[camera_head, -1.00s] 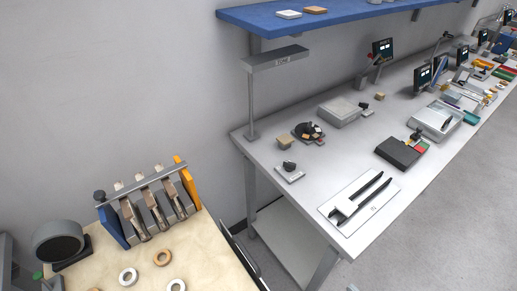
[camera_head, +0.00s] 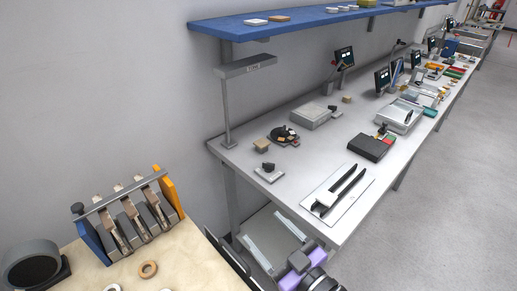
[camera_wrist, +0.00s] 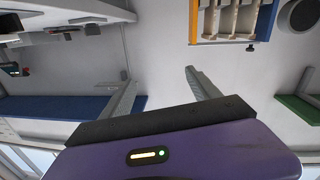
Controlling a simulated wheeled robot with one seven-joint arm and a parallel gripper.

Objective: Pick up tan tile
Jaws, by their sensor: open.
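A flat tan tile (camera_head: 280,18) lies on the blue wall shelf (camera_head: 238,32) in the head view, just right of a white tile (camera_head: 255,22). My gripper (camera_head: 263,225) is at the bottom of the head view, low in front of the workbench and far from the shelf. Its two grey fingers are spread apart with nothing between them. The wrist view also shows my gripper (camera_wrist: 160,75) open and empty. I cannot make out the tan tile in the wrist view.
A workbench (camera_head: 225,152) under the shelf carries a lamp (camera_head: 245,68), a tan block (camera_head: 262,146), a grey box (camera_head: 311,116) and a white tray with dark bars (camera_head: 338,195). A wooden table (camera_head: 185,270) at lower left holds a rack (camera_head: 125,222) and rings.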

